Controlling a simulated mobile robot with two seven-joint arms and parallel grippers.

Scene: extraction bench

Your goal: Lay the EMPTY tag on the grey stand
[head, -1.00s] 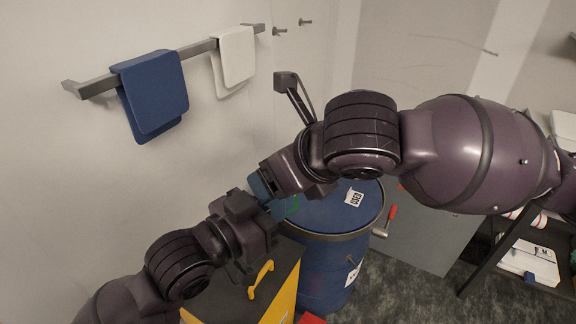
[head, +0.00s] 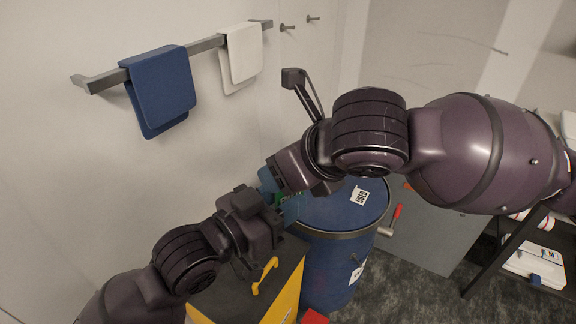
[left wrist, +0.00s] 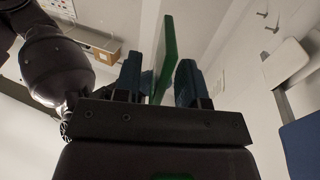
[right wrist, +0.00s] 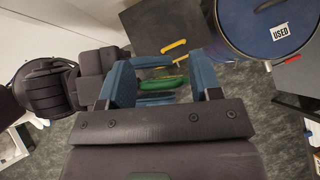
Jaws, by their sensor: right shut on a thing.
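A green tag (right wrist: 162,85) sits between the blue fingers of my right gripper (right wrist: 160,84), which is shut on it. In the left wrist view the green tag (left wrist: 167,55) shows nearly edge-on between the two fingers of my left gripper (left wrist: 158,82). Those fingers stand apart with gaps beside the tag, so the left gripper looks open around it. In the head view both grippers meet in front of the blue drum, and the tag (head: 287,198) is mostly hidden. Its lettering is not readable. I cannot tell for certain which grey surface is the stand.
The blue drum (head: 325,265) has a white USED label (head: 361,196) on its lid. A yellow cabinet (head: 284,296) with a dark top and yellow handle (head: 264,275) stands below the grippers. A grey cabinet (head: 432,238) is at right. Towels (head: 163,88) hang on a wall rail.

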